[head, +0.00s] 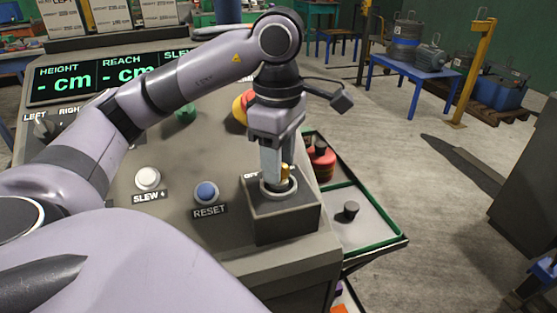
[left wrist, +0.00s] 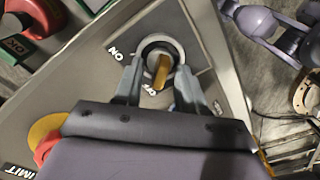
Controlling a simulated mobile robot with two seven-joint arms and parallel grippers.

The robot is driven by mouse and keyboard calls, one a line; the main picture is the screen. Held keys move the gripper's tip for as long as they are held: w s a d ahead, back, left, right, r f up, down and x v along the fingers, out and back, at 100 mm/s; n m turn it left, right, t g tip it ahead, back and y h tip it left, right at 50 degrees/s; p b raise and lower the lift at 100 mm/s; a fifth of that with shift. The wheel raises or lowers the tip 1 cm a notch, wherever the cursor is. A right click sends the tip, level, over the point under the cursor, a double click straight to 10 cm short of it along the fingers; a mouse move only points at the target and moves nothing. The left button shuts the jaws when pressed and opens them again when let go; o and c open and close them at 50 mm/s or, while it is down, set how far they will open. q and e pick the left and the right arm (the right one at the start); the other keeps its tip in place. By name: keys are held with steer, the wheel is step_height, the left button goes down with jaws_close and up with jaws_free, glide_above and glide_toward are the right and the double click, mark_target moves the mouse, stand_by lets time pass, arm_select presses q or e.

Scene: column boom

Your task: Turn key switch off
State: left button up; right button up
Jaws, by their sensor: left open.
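The key switch is a round metal collar with a brass-yellow key (head: 285,173) on a grey box (head: 285,220) at the console's front right corner. In the left wrist view the key (left wrist: 161,70) stands in the dark keyhole, with an ON label to its left and an OFF label below it. One end of the key lies close to the OFF label; which end is its pointer I cannot tell. My left gripper (head: 279,172) points down over the switch. Its open fingers are on either side of the key; contact is not clear. My right gripper is not in view.
The console has a blue RESET button (head: 206,193), a white SLEW button (head: 147,178) and a green button (head: 185,112). A display (head: 105,78) stands behind them. A green-rimmed tray (head: 375,238) is attached at the right. Open floor lies beyond it.

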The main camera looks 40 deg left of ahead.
arm_select(q)
step_height(320, 180, up, 6)
steer(key=shift+f+p, duration=0.15)
steer(key=shift+p, duration=1.1)
steer(key=shift+r, duration=0.35)
